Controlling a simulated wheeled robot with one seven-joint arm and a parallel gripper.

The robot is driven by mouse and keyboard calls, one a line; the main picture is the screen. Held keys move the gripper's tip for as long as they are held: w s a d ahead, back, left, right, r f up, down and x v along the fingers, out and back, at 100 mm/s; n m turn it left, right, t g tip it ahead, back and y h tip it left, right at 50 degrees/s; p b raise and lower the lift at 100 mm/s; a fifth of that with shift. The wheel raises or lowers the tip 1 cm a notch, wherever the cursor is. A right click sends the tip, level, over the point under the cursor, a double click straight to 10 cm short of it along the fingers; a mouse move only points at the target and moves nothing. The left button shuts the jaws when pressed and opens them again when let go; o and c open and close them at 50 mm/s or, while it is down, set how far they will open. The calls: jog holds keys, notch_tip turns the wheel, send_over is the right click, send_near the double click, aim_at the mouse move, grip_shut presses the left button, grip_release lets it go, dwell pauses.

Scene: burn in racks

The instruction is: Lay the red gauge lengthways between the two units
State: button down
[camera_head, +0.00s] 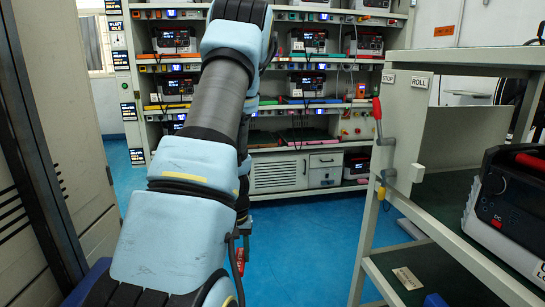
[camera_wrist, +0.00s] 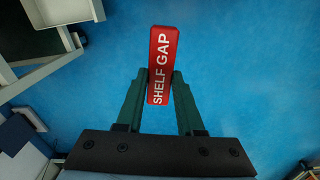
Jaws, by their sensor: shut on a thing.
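The red gauge (camera_wrist: 163,52) is a flat red bar marked "SHELF GAP". My gripper (camera_wrist: 161,84) is shut on it, one dark green finger on each side, over blue floor. The far end of the gauge sticks out beyond the fingertips. In the head view my arm hides most of the gripper, and a small red patch shows low beside the arm. Several dark-fronted units stand on the rack shelves, among them one at upper left (camera_head: 173,40) and one at upper middle (camera_head: 308,41). I cannot tell which two the task means.
The rack (camera_head: 277,172) stands at the back across open blue floor (camera_head: 300,235). A grey cart (camera_head: 405,55) with a red-handled lever (camera_head: 377,120) is at right, carrying another unit (camera_head: 515,195). A grey cabinet (camera_head: 75,110) stands close at left.

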aim_at(237, 259)
jog(key=r+p, duration=0.4)
jog(key=s+r+p, duration=0.1)
jog(key=r+p, duration=0.1)
jog(key=shift+a+p, duration=0.15)
jog(key=shift+p, duration=0.2)
jog(key=shift+s+a+r+p, duration=0.1)
jog(key=shift+r+p, duration=0.4)
jog(key=shift+p, duration=0.4)
